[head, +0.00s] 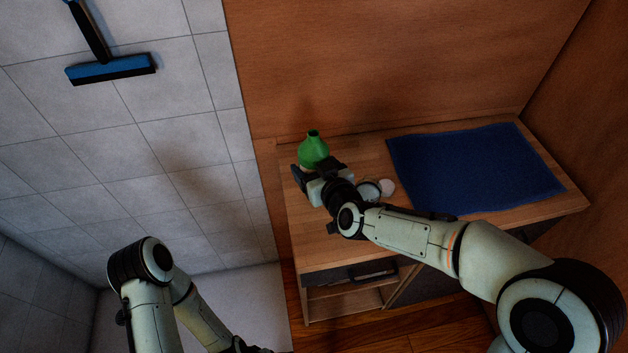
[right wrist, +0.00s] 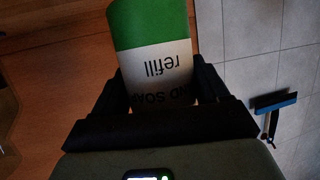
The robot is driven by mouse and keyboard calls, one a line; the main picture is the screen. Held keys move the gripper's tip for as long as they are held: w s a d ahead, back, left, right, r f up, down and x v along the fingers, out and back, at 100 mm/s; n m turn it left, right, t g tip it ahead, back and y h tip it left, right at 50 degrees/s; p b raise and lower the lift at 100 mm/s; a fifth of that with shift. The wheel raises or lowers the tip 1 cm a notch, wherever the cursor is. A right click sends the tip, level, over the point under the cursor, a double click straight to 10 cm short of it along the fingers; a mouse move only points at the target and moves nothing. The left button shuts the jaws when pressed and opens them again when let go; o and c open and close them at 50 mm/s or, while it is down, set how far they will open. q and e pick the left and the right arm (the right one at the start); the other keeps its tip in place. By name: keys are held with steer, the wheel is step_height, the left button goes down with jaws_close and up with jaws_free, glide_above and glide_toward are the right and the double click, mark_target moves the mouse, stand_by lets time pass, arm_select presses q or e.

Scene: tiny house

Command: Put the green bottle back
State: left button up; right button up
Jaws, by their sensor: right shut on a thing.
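The green bottle (head: 313,152) is upright with its neck up, at the left end of the wooden counter, near the back wall. My right gripper (head: 318,176) reaches it from the front and is shut on it. In the right wrist view the bottle (right wrist: 152,62) sits between the two fingers, green with a white label reading "refill" and part of "hand soap". The lower bottle is hidden behind my gripper in the head view, so I cannot tell whether it touches the counter.
A blue mat (head: 475,167) covers the counter's right part. A small round white item (head: 387,188) and a round dish-like item (head: 368,190) lie close to my right wrist. Wooden walls stand behind and right. A blue squeegee (head: 110,68) is on the tiled wall.

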steer(key=shift+f+b, duration=0.4)
steer(key=shift+f, duration=1.6)
steer(key=shift+f, duration=0.15)
steer(key=o, duration=1.1)
steer(key=shift+f, duration=0.1)
steer(key=shift+r, duration=0.35)
steer(key=v, duration=1.2)
steer(key=shift+f, duration=0.15)
